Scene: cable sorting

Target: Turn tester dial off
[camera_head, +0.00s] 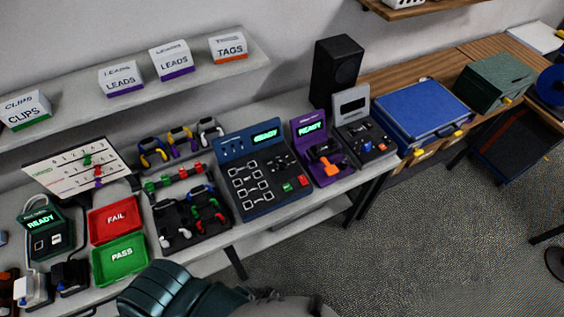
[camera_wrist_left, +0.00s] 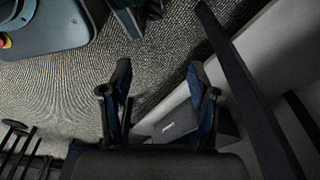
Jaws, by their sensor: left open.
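Several testers stand on the long grey bench in the head view. The blue tester (camera_head: 262,168) has a lit READY screen, and the purple tester (camera_head: 318,150) beside it also reads READY and carries an orange part (camera_head: 325,165). A dark grey unit (camera_head: 364,131) with a small screen and blue and red parts stands to their right. A small green-screened tester (camera_head: 46,229) reads READY at the far left. I cannot tell which small part is the dial. My left gripper (camera_wrist_left: 159,88) is open and empty above the carpet in the left wrist view. My right gripper is not seen.
A red FAIL tray (camera_head: 116,202) and a green PASS tray (camera_head: 107,275) sit left of a black cable tray (camera_head: 168,218). A shelf (camera_head: 200,83) with labelled boxes runs above. A black speaker (camera_head: 336,68) and blue case (camera_head: 422,108) stand right. Open carpet lies in front.

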